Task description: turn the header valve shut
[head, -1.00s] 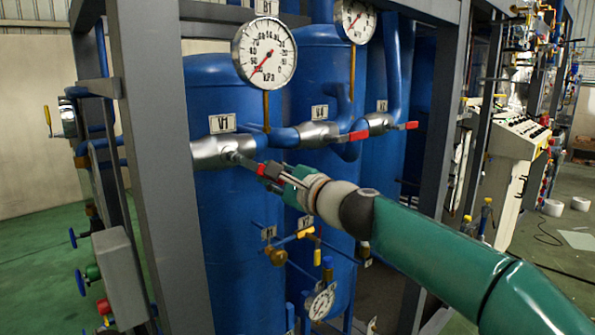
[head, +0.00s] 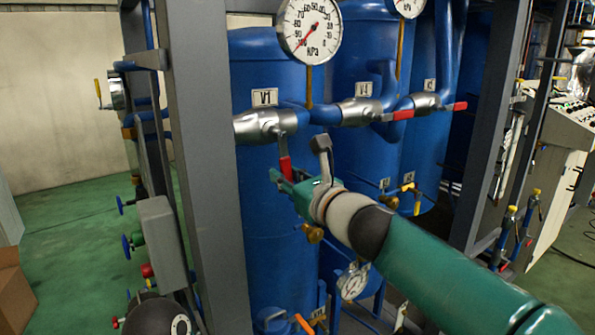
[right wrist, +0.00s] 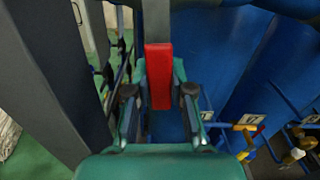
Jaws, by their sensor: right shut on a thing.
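The valve under the V1 label (head: 264,97) has a silver body (head: 262,126) on the blue pipe. Its red-gripped lever (head: 286,168) hangs down from the body, across the pipe line. My right gripper (head: 287,184) is shut on the lower part of this lever. In the right wrist view the red lever grip (right wrist: 158,75) stands upright between the two green fingers of the gripper (right wrist: 159,98). My left gripper is not in view.
The valves at V4 (head: 362,111) and V3 (head: 426,102) have red levers lying along their pipes. A kPa gauge (head: 309,29) is above V1. A grey frame post (head: 205,150) stands close left of the valve. Blue tanks (head: 272,230) stand behind.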

